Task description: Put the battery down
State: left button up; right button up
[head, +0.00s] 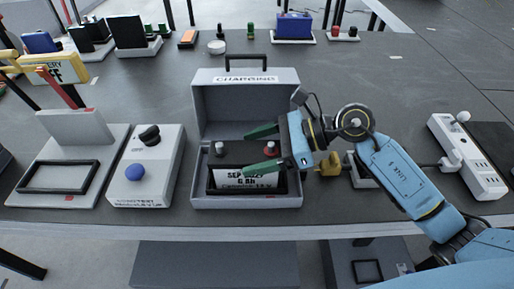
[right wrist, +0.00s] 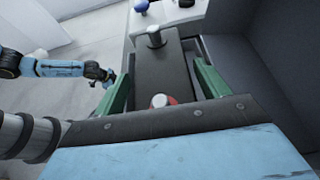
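The battery (head: 245,179) is a dark block with a white label, a grey terminal and a red terminal. It sits inside the grey charging box (head: 199,180), whose lid stands open. My right gripper (head: 262,150) has green fingers that straddle the battery's top, one behind and one in front. In the right wrist view, my right gripper (right wrist: 163,85) has a finger on each side of the battery (right wrist: 158,70), with narrow gaps. A blue arm, seemingly mine, ends in what looks like my left gripper (right wrist: 108,77); its finger state is too small to tell.
Left of the box stand a tester with a blue knob (head: 151,178) and a grey stand with a black frame (head: 62,177). A white power strip (head: 470,160) lies at the right. Several batteries and small parts, including a blue battery (head: 294,25), line the table's back.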

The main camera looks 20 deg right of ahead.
jog(key=shift+o, duration=0.4)
jog(key=shift+r, duration=0.1)
jog(key=shift+v, duration=1.2)
pick_arm(q)
jog(key=shift+s+a+f+p, duration=0.15)
jog(key=shift+s+f+p, duration=0.2)
jog(key=shift+s+f, duration=0.45)
pick_arm(e)
jog(key=v, duration=0.9)
jog(key=shift+d+r, duration=0.2)
jog(key=shift+d, duration=0.1)
pick_arm(q)
jog(key=shift+w, duration=0.1)
